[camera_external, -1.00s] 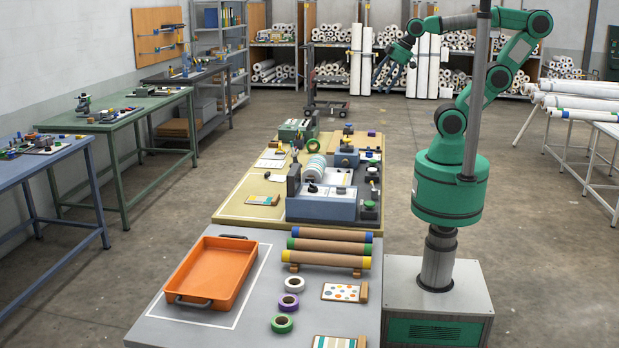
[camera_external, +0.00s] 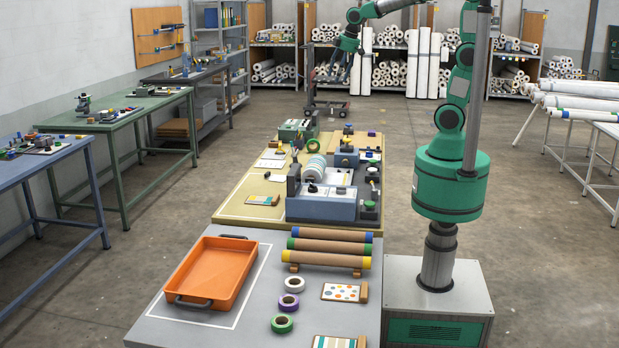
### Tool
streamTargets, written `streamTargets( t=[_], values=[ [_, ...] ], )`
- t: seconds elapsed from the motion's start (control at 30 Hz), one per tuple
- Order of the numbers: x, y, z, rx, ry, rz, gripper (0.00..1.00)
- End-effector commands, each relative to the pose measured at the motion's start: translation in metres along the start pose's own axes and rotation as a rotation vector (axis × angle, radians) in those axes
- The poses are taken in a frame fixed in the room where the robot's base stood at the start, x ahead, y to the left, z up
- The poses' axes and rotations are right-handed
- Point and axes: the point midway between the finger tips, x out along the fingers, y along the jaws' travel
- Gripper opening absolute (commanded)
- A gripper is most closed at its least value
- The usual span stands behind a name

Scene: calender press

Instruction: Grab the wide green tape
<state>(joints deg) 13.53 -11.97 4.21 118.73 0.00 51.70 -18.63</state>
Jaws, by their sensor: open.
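A green tape roll (camera_external: 282,331) lies flat on the near grey table, in front of a purple roll (camera_external: 288,308) and a white roll (camera_external: 294,289). A second green roll (camera_external: 313,151) sits on the far tan table, beyond the striped roll of the press. I cannot tell from this view which green roll is wider. My gripper (camera_external: 328,74) is high in the air at the top of the view, beyond the far table and well away from both green rolls. It is small here, open, with nothing seen in it.
An orange tray (camera_external: 213,268) fills the left of the grey table. Tubes with coloured ends (camera_external: 330,247) lie on a rack to the right. The blue-grey press (camera_external: 320,205) stands on the tan table (camera_external: 245,211). Sample cards (camera_external: 341,292) lie near the right edge.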

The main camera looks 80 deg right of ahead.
Motion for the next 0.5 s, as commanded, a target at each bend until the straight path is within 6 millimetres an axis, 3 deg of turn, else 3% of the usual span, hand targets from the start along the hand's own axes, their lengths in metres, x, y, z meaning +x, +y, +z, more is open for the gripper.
streamTargets(
  t=[0.2,0.5],
  values=[
    [0.035,0.046,-0.034,-0.018,-0.05,-0.002,0.55],
    [0.092,0.111,-0.067,-0.048,-0.11,-0.013,0.55]
  ],
)
